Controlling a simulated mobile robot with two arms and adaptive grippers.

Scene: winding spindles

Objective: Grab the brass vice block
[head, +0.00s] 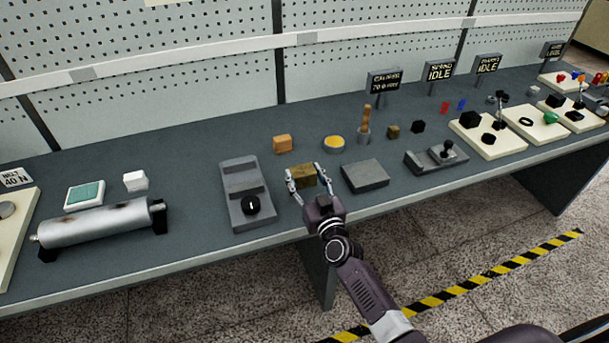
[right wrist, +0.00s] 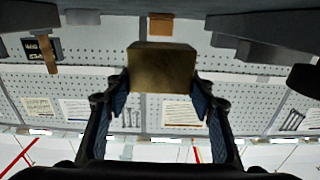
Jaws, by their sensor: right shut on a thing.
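The brass vice block (head: 303,173) is a dull golden-brown block near the middle of the bench in the head view. My right gripper (head: 305,180) has a finger on each side of it and is shut on it. In the right wrist view the block (right wrist: 162,68) sits between the tips of the two blue-padded fingers (right wrist: 161,92). I cannot tell whether the block still touches the bench top. My left gripper is not in view.
A grey device with a black knob (head: 244,192) stands just left of the gripper. A flat grey block (head: 365,176) is close on the right. An orange block (head: 283,143) and a round yellow-topped dish (head: 334,143) lie behind. The front bench strip is mostly clear.

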